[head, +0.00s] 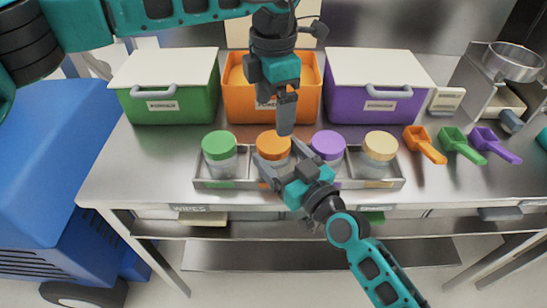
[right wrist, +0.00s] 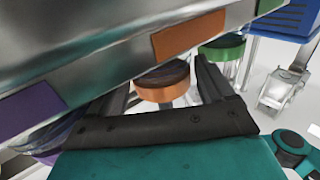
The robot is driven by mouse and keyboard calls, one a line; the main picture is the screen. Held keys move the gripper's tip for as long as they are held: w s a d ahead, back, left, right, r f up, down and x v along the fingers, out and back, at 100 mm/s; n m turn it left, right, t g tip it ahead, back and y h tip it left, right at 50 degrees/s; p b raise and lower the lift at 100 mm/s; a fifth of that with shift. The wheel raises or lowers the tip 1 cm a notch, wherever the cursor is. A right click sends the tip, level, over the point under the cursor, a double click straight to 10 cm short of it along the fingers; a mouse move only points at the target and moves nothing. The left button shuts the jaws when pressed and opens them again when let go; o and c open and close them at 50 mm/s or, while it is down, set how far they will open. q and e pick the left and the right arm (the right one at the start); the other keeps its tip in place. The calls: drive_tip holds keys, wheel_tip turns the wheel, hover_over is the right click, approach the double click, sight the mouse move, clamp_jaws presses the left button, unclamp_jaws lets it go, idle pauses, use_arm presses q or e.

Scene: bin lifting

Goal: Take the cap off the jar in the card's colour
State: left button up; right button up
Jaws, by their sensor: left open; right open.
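Several jars stand in a metal tray (head: 240,184) on the steel table, with caps in green (head: 219,145), orange (head: 273,145), purple (head: 328,144) and tan (head: 380,146). My right gripper (head: 281,160) is open, its fingers on either side of the orange-capped jar. The right wrist view shows the orange cap (right wrist: 163,94) between the fingers; contact is unclear. My left gripper (head: 286,122) is open and points down just above and behind the orange cap, its fingers seen nearly edge-on. A small cream card-like stand (head: 447,99) is at the back right; I cannot make out a colour cue on it.
Green (head: 185,106), orange (head: 240,108) and purple (head: 365,110) bins stand behind the tray. The green and purple bins have white lids. Orange (head: 424,146), green (head: 461,146) and purple (head: 496,145) scoops lie right of the tray, near a scale with a metal pan (head: 514,61).

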drive_tip(key=shift+w+a, duration=0.35)
drive_tip(key=shift+w, duration=0.15)
